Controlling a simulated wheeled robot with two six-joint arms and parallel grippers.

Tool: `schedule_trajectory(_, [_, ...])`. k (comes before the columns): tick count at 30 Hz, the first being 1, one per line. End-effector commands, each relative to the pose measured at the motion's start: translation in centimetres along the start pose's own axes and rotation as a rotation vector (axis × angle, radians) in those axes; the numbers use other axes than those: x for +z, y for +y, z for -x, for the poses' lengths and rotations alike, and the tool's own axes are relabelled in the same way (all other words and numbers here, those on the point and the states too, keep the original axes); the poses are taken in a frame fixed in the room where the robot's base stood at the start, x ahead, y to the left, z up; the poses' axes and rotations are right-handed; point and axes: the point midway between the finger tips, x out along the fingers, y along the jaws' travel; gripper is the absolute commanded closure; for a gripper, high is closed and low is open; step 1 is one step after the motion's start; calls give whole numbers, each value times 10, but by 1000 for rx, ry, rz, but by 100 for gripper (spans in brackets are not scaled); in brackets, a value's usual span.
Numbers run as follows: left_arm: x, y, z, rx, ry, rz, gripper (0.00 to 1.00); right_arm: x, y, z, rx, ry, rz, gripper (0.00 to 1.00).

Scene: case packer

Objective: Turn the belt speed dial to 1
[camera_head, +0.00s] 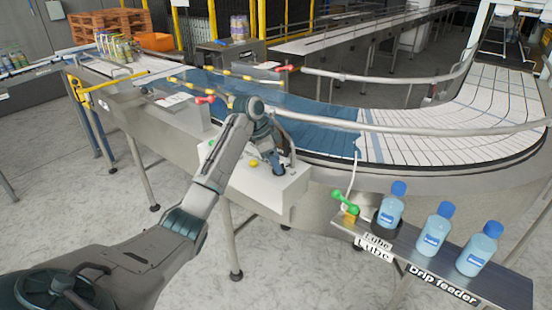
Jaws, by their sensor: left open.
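My left arm reaches in from the lower left, and its gripper (279,160) is over the right part of a pale control box (246,183) on the front of the conveyor. The gripper points down at the box and is open. The belt speed dial cannot be made out; the gripper and wrist cover that part of the panel. I cannot tell whether the fingers touch anything or what setting the dial has. A yellow button (253,163) shows left of the gripper, and a green button (211,143) further left. My right gripper is not in view.
A curved conveyor with a blue belt section (325,138) and guide rails (400,126) runs behind the box. At right, a drip feeder shelf (410,257) holds blue-capped bottles (434,230) beside a green-handled valve (345,202). Floor in front is clear.

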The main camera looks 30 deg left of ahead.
Motion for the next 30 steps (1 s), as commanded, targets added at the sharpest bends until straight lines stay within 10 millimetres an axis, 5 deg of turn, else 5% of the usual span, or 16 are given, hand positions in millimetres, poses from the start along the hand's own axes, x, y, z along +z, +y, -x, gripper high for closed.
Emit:
schedule_trajectory(10, [0,0,-5,0,-1,0,51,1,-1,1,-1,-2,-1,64])
schedule_trajectory(17, [0,0,-4,0,0,0,93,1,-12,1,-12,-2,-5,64])
schedule_trajectory(30, [-1,1,-3,-36,0,87,93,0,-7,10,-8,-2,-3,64])
